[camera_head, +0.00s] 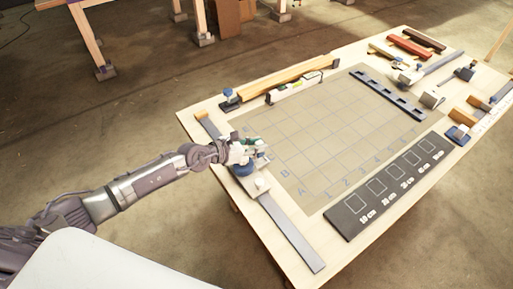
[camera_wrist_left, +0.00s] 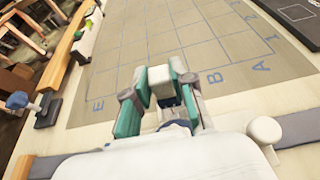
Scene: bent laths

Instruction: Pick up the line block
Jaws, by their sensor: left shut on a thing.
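My left gripper (camera_head: 247,152) is over the left edge of the table's gridded board, near the row letters. In the left wrist view its teal and grey fingers (camera_wrist_left: 160,98) are shut on a small block with a cream face, which I take to be the line block (camera_wrist_left: 180,66). Its lower part is hidden between the fingers. A blue part (camera_wrist_left: 176,126) shows just below the fingers, partly covered. I cannot tell whether the block touches the board. My right gripper is in neither view.
A grey metal strip (camera_head: 290,232) with a white knob (camera_head: 262,183) lies along the table's left edge, close to my gripper. A wooden lath (camera_head: 285,79) and a level (camera_head: 294,88) lie behind. A dark size panel (camera_head: 388,187) is in front. The grid's middle (camera_head: 325,130) is clear.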

